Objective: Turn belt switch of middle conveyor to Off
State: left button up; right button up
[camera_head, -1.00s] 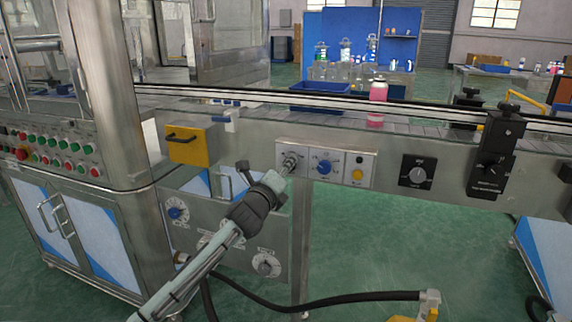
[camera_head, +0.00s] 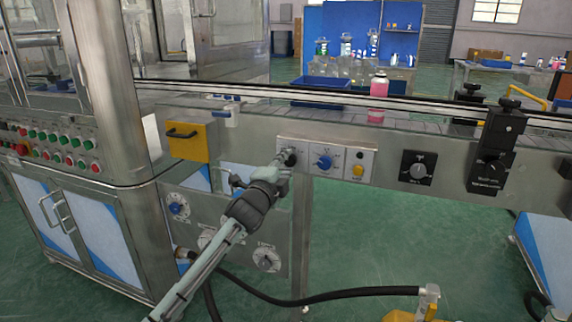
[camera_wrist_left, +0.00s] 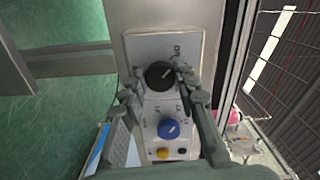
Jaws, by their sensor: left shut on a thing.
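The black belt switch knob (camera_head: 290,157) sits on the left plate of the small control panel on the side of the conveyor. My left gripper (camera_head: 284,160) is at this knob and covers part of it. In the left wrist view the knob (camera_wrist_left: 159,75) is between the two fingers of my left gripper (camera_wrist_left: 161,88), which is shut on it. A pale pointer line on the knob slants up to the right. Printed marks beside it are too small to read surely. My right gripper is not in view.
A blue knob (camera_head: 323,163) and a yellow button (camera_head: 358,170) sit right of the switch. A black dial (camera_head: 418,170) is further right. A yellow handle block (camera_head: 187,141) is at the left. A pink bottle (camera_head: 378,97) stands on the belt.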

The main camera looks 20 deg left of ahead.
pick_arm(q)
jog(key=shift+n, duration=0.3)
jog(key=o, duration=1.2)
jog(key=shift+c, duration=0.2)
jog(key=s, duration=1.2)
jog(key=shift+a, duration=0.25)
